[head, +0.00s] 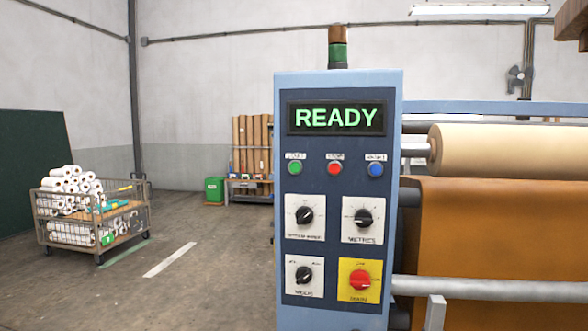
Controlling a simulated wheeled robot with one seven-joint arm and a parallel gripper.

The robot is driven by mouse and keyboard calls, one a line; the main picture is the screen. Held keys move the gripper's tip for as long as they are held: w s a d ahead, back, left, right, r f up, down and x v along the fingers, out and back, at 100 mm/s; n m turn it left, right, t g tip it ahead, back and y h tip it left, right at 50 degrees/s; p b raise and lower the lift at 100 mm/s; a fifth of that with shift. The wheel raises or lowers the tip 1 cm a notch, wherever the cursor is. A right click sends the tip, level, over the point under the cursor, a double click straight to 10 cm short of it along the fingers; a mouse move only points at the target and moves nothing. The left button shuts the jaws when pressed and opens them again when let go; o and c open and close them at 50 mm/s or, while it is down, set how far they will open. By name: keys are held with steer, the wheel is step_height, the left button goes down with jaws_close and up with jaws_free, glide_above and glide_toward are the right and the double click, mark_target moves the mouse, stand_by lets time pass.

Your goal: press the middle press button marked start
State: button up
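A blue control panel (337,200) stands upright right of centre in the head view. Its display (336,118) reads READY in green. Below it is a row of three round buttons: a green button (294,168) at left, a red button (335,168) in the middle and a blue button (376,169) at right. Each has a small white label above it, too small to read surely. Nothing touches or covers the buttons. My gripper is not in view.
Below the buttons are black knobs (305,216) and a red knob on a yellow plate (360,280). Rollers with brown sheet (500,235) stand at right. A wire cart (95,228) of white rolls is at left. Floor (200,280) left of the panel is clear.

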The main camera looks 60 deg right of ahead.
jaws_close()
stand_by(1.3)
